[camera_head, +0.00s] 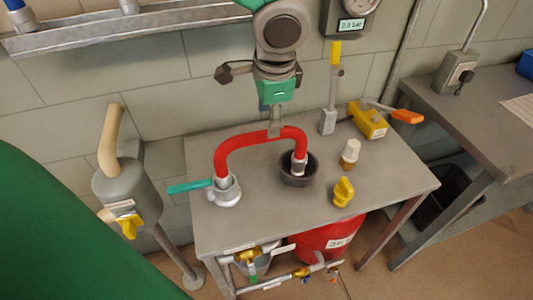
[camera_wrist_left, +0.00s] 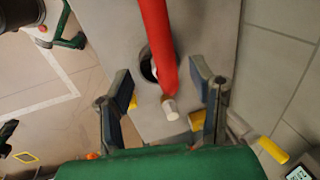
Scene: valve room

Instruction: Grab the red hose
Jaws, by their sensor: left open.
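The red hose (camera_head: 255,138) arches over the grey table (camera_head: 255,215). Its left end meets a grey fitting with a green lever (camera_head: 190,187), and its right end stands in a dark round cup (camera_head: 297,178). My left gripper (camera_head: 275,131) reaches down from above to the top of the hose, right of the arch's middle. In the left wrist view its fingers are open, with the red hose (camera_wrist_left: 158,38) running between them in the picture. I cannot tell whether they touch it. My right gripper is in neither view.
On the table stand a yellow-handled valve (camera_head: 343,191), a white-capped brass fitting (camera_head: 350,153) and a yellow valve with an orange lever (camera_head: 368,120). A red tank (camera_head: 325,242) sits underneath. A second table (camera_head: 470,115) is at the right.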

